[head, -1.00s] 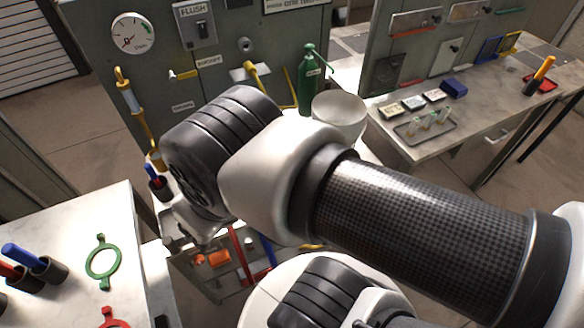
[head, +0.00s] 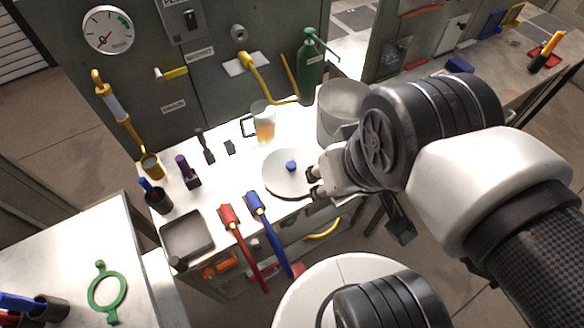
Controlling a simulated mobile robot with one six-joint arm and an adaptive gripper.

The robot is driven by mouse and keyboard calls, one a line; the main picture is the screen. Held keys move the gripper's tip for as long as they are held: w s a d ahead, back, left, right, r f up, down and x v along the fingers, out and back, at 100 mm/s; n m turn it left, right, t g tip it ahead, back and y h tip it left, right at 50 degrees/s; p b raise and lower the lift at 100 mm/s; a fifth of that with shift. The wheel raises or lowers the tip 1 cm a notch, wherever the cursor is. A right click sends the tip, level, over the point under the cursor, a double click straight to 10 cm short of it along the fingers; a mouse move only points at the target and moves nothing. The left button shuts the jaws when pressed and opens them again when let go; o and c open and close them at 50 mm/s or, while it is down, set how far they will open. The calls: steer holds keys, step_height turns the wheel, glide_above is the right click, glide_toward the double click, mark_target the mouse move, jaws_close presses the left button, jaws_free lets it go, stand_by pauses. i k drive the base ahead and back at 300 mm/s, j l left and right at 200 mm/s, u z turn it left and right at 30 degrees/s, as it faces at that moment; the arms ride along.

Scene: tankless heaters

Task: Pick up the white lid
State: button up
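The white lid (head: 279,183) is a round, flat disc with a small blue knob (head: 291,166) at its middle. It lies on the white worktop in the middle of the head view. My gripper (head: 314,182) is at the lid's right edge, coming in from the right. Its two dark fingertips show apart, with nothing seen between them, and they are clear of the knob. I cannot tell whether they touch the lid's rim. My wrist hides the area just right of the lid.
A white bucket (head: 340,102) stands behind my gripper. A beaker of amber liquid (head: 264,124) stands behind the lid. Red (head: 229,216) and blue (head: 256,206) handled tools are at the front edge. A grey tray (head: 187,236) lies front left; a green bottle (head: 308,72) is at the back.

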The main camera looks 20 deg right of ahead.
mark_target(283, 173)
steer(key=i+j+z, duration=0.1)
steer(key=j+z, duration=0.6)
steer(key=j, duration=0.15)
steer(key=i, duration=0.05)
